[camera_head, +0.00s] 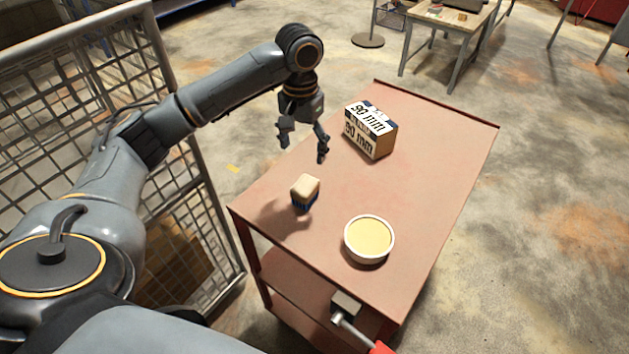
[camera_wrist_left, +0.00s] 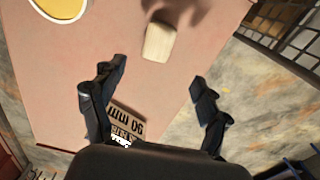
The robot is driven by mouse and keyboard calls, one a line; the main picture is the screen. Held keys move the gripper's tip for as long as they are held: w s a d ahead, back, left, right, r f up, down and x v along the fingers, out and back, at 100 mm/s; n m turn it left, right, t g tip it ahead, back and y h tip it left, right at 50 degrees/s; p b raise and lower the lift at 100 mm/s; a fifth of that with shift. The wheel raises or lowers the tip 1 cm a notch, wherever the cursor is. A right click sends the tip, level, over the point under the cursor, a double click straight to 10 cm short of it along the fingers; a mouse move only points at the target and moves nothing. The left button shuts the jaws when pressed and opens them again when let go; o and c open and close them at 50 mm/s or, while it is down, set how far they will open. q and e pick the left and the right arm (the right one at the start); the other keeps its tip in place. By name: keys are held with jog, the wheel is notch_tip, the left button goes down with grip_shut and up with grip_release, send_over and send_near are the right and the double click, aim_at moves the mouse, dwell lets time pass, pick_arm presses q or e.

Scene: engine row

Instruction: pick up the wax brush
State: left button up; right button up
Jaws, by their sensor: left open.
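The wax brush (camera_head: 305,192) stands on the red-brown cart top near its left edge. It has a pale wooden block on top and dark blue bristles below. It also shows in the left wrist view as a pale block (camera_wrist_left: 159,42), ahead of the fingers. My left gripper (camera_head: 302,147) is open and empty, above the cart's left side and apart from the brush, farther back than it. Its two fingers (camera_wrist_left: 156,95) are spread wide in the left wrist view. My right gripper is not in view.
A round tub of yellow wax (camera_head: 370,237) stands right of the brush. A "90 mm" box (camera_head: 370,130) stands farther back on the cart top (camera_head: 440,125). A mesh fence (camera_head: 205,215) stands left of the cart.

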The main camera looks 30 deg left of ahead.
aim_at(303, 186)
pick_arm(q)
jog(key=f, duration=0.5)
jog(key=s+f, duration=0.1)
jog(key=f, duration=0.1)
jog(key=shift+f+p, duration=0.3)
jog(key=shift+p, duration=0.1)
jog(key=shift+w+f, duration=0.1)
jog(key=shift+f, duration=0.15)
notch_tip(303, 186, down, 4)
jog(key=shift+d+f+p, duration=0.1)
jog(key=shift+d+p, duration=0.05)
jog(key=shift+p, duration=0.5)
jog(key=shift+f, duration=0.4)
jog(key=shift+c, duration=0.7)
jog(key=shift+r, duration=0.1)
jog(key=c, duration=1.2)
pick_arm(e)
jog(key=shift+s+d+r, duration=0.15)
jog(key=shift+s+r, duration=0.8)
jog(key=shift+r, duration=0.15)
pick_arm(q)
jog(key=shift+r, duration=0.1)
